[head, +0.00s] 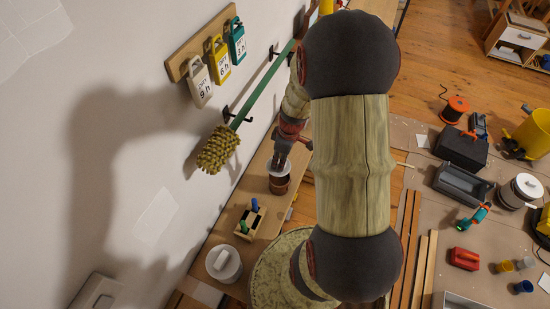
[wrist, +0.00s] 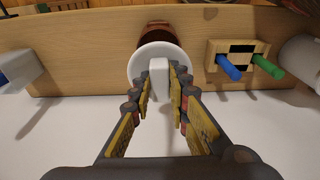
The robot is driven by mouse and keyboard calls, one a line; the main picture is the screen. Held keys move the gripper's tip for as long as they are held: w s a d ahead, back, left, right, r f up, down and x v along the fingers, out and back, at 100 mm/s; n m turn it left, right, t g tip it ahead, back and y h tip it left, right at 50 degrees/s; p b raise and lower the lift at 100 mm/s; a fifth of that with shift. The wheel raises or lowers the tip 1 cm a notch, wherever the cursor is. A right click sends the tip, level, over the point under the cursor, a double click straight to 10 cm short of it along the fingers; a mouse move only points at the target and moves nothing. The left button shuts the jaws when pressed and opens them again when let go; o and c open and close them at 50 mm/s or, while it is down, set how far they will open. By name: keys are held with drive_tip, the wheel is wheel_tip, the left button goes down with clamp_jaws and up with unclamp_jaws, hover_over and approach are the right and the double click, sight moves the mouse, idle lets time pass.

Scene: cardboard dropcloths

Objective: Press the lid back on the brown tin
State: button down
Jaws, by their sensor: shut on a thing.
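The brown tin (head: 279,186) stands on the narrow wooden shelf along the wall, and its brown side also shows in the wrist view (wrist: 155,30). A round white lid (wrist: 142,66) with an upright block handle (wrist: 160,76) is at the tin's top. My gripper (wrist: 163,72) is shut on the handle, one finger on each side. In the head view my gripper (head: 281,160) comes down over the lid (head: 278,169). The lid covers much of the tin in the wrist view. I cannot tell whether the lid touches the rim or sits level.
A wooden holder (head: 249,217) with blue and green handles stands nearby on the shelf (wrist: 90,45), and a white round container (head: 223,263) is beyond it. A yellow brush (head: 217,150) and tags (head: 219,58) hang on the wall close by.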

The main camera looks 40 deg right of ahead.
wheel_tip(320, 180, down, 6)
drive_tip(key=b, duration=0.4)
drive_tip(key=shift+s+d, duration=0.1)
drive_tip(key=shift+s, duration=0.15)
idle(0.9)
drive_tip(key=shift+f+b, duration=0.2)
drive_tip(key=shift+b, duration=0.75)
idle(1.4)
idle(0.4)
drive_tip(key=c, duration=1.7)
unclamp_jaws()
drive_tip(key=o, duration=0.4)
drive_tip(key=shift+o, duration=0.8)
drive_tip(key=shift+r, duration=0.2)
